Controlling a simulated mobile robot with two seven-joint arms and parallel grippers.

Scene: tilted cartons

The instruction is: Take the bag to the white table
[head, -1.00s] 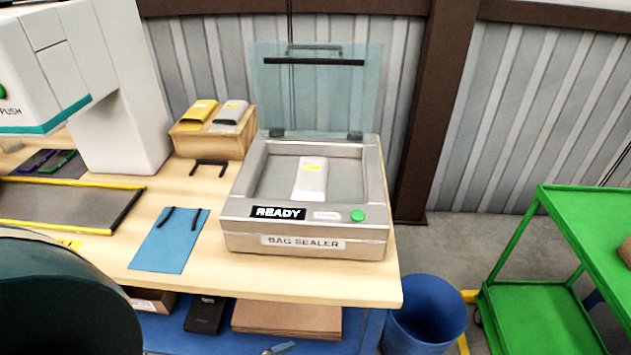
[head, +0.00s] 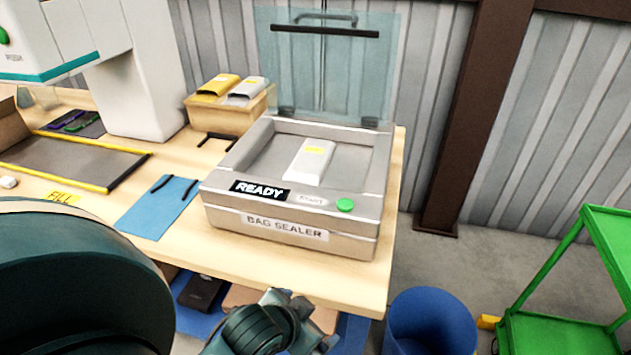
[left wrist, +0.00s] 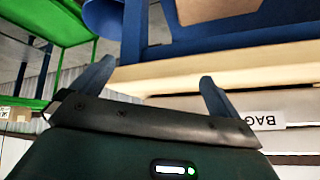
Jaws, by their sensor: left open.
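A white bag (head: 310,161) with a yellow label lies in the open tray of the bag sealer (head: 262,244), whose display reads READY. My left gripper (head: 290,312) is low in front of the table, below the sealer's front and apart from the bag. In the left wrist view its two blue fingers (left wrist: 152,80) are spread with nothing between them. That view is upside down and shows the sealer's label (left wrist: 255,122) beside one finger. The bag is not seen there. No white table is in view. My right gripper is not in view.
The sealer's clear lid (head: 325,65) stands raised. A bin with yellow and grey pouches (head: 230,108) is behind it, and a blue mat (head: 158,206) is to its left. A blue bucket (head: 432,325) and a green cart (head: 560,290) stand right of the wooden table (head: 345,282).

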